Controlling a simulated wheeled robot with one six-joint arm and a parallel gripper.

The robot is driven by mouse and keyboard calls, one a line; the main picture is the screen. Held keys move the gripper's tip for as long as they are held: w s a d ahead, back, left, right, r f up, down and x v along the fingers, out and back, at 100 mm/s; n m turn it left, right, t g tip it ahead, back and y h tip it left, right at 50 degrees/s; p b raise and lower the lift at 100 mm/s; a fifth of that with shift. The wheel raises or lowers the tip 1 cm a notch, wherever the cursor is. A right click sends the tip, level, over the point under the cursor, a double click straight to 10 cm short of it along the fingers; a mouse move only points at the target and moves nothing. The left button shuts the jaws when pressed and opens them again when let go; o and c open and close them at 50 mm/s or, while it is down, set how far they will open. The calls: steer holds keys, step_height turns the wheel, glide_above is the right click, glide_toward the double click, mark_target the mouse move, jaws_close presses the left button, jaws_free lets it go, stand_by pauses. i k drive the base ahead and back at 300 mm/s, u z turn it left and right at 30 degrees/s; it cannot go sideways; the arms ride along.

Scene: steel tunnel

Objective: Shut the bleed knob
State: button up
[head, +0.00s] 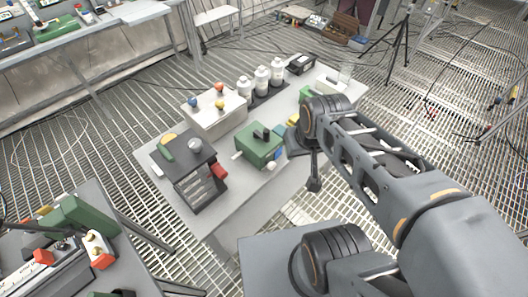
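Several knobs show on the table in the head view, and I cannot tell which is the bleed knob. A white box (215,112) carries a blue knob (193,102), a red knob (220,87) and a yellow knob (220,104) on top. A black unit (187,172) left of centre has a round grey knob (195,144) on top and a red part (219,170) at its right side. My arm reaches in from the lower right. My gripper (314,184) seems to be the dark end hanging by the table's right edge, apart from the knobs. Its fingers are too small to read.
A green box (259,145) with a black top part stands between the black unit and my arm. White bottles (262,80) stand behind on a dark tray. Another bench (122,262) with green and red fittings is at lower left. Grating floor surrounds the table (235,203).

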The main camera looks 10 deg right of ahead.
mark_target(272, 165)
steer(key=z, duration=1.5)
steer(key=k, duration=1.2)
steer(key=u, duration=1.15)
steer(key=i, duration=0.45)
steer(key=u, duration=0.05)
